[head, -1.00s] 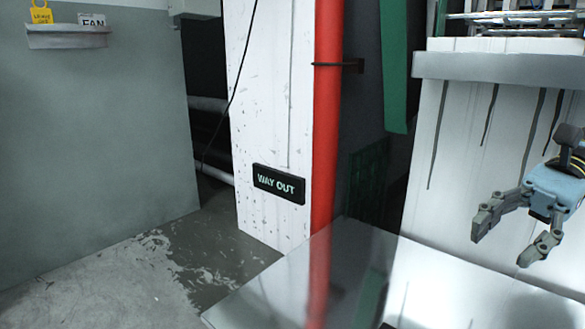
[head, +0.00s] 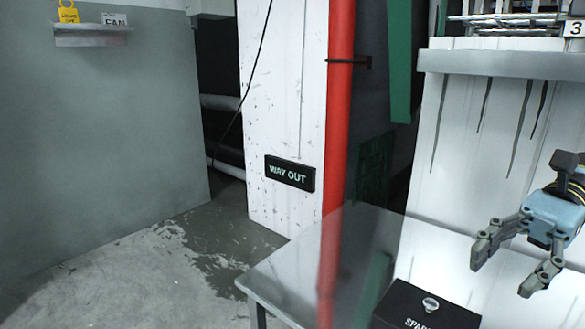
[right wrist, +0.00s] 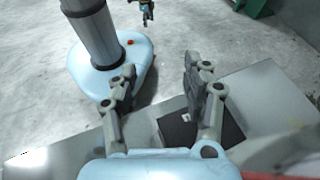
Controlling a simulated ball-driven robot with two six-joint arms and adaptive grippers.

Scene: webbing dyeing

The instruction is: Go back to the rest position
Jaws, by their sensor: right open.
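My right gripper (head: 506,268) is open and empty at the right of the head view. It hangs in front of the white panelled wall, above the shiny metal table. In the right wrist view its two fingers (right wrist: 163,92) are apart with nothing between them. My left gripper (right wrist: 147,20) shows small at the top of the right wrist view, too small to tell its jaws. It is outside the head view.
A metal table (head: 290,275) stands in front, with a black lettered box (head: 425,308) on it, below my right gripper. A red pipe (head: 340,110) and a white pillar with a WAY OUT sign (head: 290,173) stand behind. The floor (head: 130,275) at left is clear.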

